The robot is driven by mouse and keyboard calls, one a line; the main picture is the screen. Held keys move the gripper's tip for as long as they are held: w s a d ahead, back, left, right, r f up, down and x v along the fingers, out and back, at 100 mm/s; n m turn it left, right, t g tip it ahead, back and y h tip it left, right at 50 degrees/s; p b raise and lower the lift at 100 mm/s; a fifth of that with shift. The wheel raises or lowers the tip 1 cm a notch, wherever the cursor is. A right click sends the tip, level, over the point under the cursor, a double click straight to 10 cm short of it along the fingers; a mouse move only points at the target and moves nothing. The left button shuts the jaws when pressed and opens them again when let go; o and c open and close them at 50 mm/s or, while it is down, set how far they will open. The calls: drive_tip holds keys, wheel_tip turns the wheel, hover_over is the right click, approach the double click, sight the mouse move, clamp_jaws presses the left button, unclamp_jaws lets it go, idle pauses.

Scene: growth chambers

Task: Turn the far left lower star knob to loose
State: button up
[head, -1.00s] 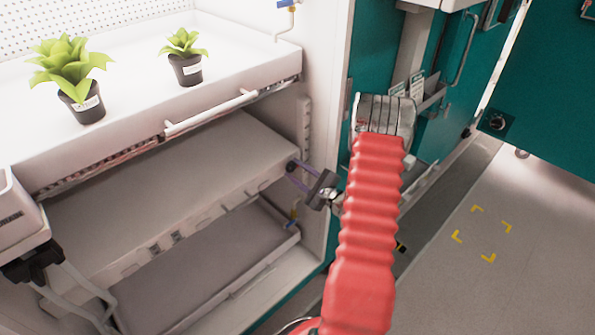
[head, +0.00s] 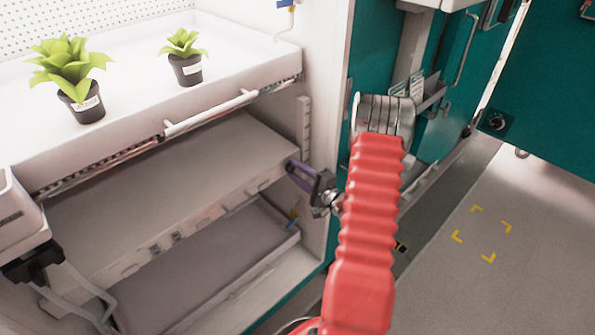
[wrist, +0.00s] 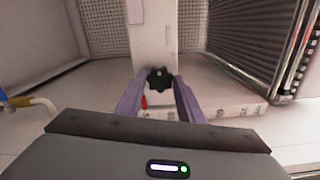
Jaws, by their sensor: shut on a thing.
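The black star knob (wrist: 160,78) sits on a white upright post in the wrist view, at the front end of a shelf. The purple fingers of my gripper (wrist: 158,90) lie on either side of it, shut on it. In the head view my gripper (head: 293,167) reaches from the right to the right end of the middle shelf. There the fingers overlap and hide the knob. A small red mark (wrist: 144,102) shows just below left of the knob.
The middle shelf (head: 190,180) lies below an upper tray (head: 130,80) with two potted plants. A lower tray (head: 210,270) is beneath. A teal cabinet stands right of my gripper. A yellow-handled valve (wrist: 22,102) is at left in the wrist view.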

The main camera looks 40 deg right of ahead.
drive_tip(key=shift+a+f, duration=0.15)
drive_tip(key=o, duration=1.1)
drive_tip(key=shift+c, duration=0.2)
drive_tip(key=s, duration=1.4)
drive_tip(key=shift+d, duration=0.25)
drive_tip(key=shift+w, duration=0.1)
